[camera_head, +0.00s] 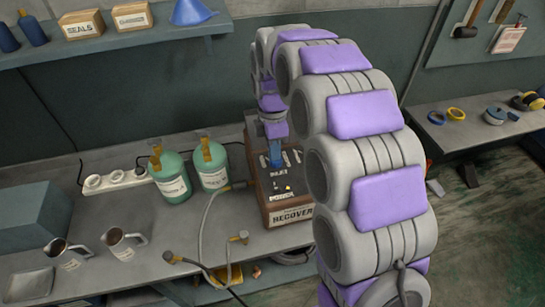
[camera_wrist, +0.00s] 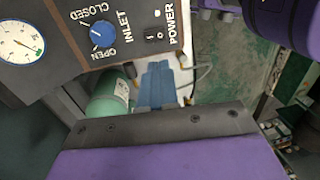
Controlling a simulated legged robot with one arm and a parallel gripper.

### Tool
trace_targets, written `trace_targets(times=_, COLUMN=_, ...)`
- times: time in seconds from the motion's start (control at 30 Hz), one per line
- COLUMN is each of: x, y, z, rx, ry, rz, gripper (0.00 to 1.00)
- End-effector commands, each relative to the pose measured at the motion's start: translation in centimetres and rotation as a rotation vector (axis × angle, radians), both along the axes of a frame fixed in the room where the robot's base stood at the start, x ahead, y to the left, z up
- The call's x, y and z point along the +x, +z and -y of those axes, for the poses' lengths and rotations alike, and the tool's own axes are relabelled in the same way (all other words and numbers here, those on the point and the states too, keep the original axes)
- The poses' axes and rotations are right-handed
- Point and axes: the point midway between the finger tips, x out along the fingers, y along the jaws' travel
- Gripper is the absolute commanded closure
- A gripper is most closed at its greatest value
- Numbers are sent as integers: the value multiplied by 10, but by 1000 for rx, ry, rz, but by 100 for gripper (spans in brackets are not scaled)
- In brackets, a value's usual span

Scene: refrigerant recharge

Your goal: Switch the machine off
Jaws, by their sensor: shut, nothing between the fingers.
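The machine (camera_head: 291,215) is a brown-sided box with a dark top panel, marked RECOVER, on the workbench. Its POWER switch (camera_wrist: 154,35) is a small dark rocker at the panel's edge in the wrist view; I cannot tell which side is pressed. The blue INLET knob (camera_wrist: 103,33), between CLOSED and OPEN, and a round gauge (camera_wrist: 20,42) are beside it. My gripper (camera_head: 275,160) has blue fingers, shut and empty, over the panel in the head view. In the wrist view the fingertips (camera_wrist: 158,66) appear just below the switch; contact cannot be told.
Two green cylinders (camera_head: 172,180) stand left of the machine, with a power strip (camera_head: 113,180) behind. A grey hose (camera_head: 208,215) runs along the bench front. Two metal jugs (camera_head: 122,243) and a tray (camera_head: 28,285) are at the left. A shelf (camera_head: 110,42) hangs above.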

Motion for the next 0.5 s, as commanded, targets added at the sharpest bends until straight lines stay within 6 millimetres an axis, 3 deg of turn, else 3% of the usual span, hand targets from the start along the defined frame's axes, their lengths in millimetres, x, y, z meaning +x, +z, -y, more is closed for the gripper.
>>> trace_targets(times=0.2, x=-8, y=-46, z=0, rx=-5, ry=-1, rz=-8, gripper=100)
trace_targets(times=0.5, x=-14, y=-99, z=2, rx=-5, ry=-1, rz=-5, gripper=100)
